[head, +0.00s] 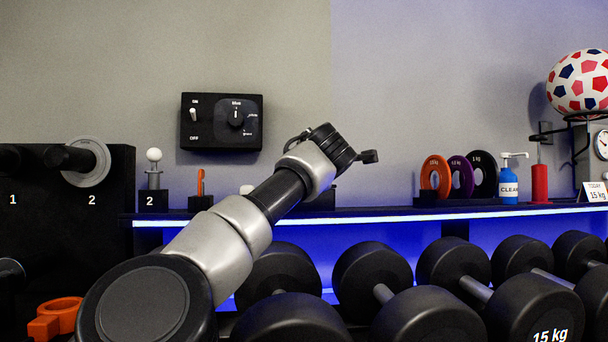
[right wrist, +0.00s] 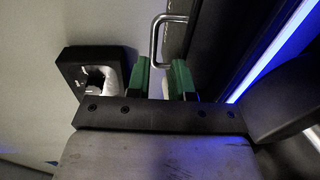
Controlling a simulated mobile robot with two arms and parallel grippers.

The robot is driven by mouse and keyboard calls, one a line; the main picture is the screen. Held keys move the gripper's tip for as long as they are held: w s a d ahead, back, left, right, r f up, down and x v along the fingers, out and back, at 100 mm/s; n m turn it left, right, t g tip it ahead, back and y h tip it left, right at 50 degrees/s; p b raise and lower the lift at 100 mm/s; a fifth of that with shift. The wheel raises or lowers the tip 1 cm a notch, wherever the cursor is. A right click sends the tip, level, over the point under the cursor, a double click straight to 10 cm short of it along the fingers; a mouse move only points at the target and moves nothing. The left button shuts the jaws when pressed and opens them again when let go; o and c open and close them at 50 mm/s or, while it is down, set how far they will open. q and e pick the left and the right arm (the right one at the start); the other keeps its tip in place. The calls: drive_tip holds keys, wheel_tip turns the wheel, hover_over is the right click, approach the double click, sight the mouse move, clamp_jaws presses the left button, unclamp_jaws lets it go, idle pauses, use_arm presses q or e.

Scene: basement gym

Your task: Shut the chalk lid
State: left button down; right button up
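One arm of mine rises from the lower left across the middle of the head view; I take it as my right, as the right wrist view also shows the lit shelf. Its wrist (head: 330,150) is over the shelf; its fingers are hidden there. In the right wrist view my right gripper (right wrist: 162,78) has its two green fingers apart, with nothing held between them. A bent metal handle (right wrist: 156,38) shows just beyond the gap; I cannot tell whether it touches a finger. I cannot pick out the chalk lid for certain. My left gripper is not in view.
The lit shelf (head: 400,216) carries weight plates (head: 435,176), a blue bottle (head: 509,190) and a red cylinder (head: 540,183). Dumbbells (head: 372,272) fill the rack below. A switch panel (head: 221,121) hangs above.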

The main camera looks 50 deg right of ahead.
drive_tip(key=v, duration=0.6)
drive_tip(key=shift+s+a, duration=0.2)
drive_tip(key=shift+r, duration=0.1)
